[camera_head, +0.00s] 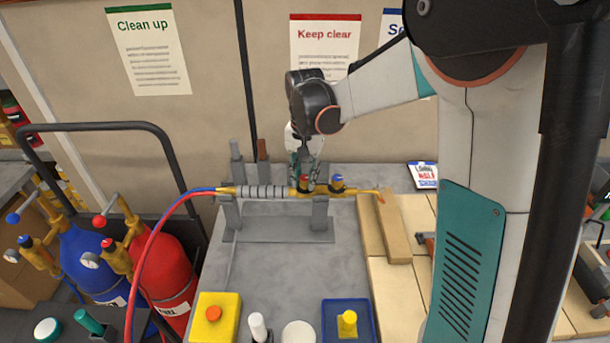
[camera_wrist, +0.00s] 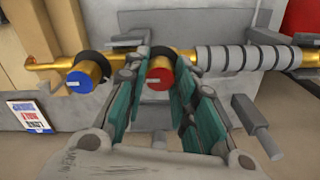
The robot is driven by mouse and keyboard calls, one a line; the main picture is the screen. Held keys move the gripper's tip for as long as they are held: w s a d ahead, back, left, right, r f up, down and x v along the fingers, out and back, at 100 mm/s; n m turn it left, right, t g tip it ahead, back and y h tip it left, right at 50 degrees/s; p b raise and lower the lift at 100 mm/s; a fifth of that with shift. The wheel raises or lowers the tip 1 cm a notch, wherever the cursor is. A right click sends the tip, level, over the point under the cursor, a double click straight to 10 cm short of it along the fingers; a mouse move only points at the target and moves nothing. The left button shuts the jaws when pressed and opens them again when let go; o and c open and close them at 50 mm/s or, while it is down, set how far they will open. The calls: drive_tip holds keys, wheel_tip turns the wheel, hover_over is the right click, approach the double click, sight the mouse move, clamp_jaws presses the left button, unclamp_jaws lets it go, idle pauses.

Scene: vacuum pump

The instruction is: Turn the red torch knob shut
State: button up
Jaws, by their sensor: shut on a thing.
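The brass torch lies level in a grey stand on the bench, with a grey ribbed grip (camera_head: 262,192) on its left in the head view. The red torch knob (camera_wrist: 160,76) is a brass barrel with a red face and a white mark, running roughly sideways in the wrist view. My gripper (camera_wrist: 158,92) has its teal-padded fingers on both sides of this knob, shut on it. In the head view my gripper (camera_head: 304,168) reaches down onto the red knob (camera_head: 304,183) from above. The blue torch knob (camera_wrist: 78,82) sits beside it, just outside the fingers.
Red and blue hoses run left to the red cylinder (camera_head: 170,275) and blue cylinder (camera_head: 88,255) on a cart. A yellow box (camera_head: 215,318) and blue tray (camera_head: 325,310) stand at the bench front. Bare grey bench lies between them and the stand.

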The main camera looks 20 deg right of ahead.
sight(305, 178)
idle(0.3)
drive_tip(key=o, duration=1.1)
drive_tip(key=shift+r, duration=0.1)
wheel_tip(305, 178, up, 12)
drive_tip(key=shift+f, duration=0.1)
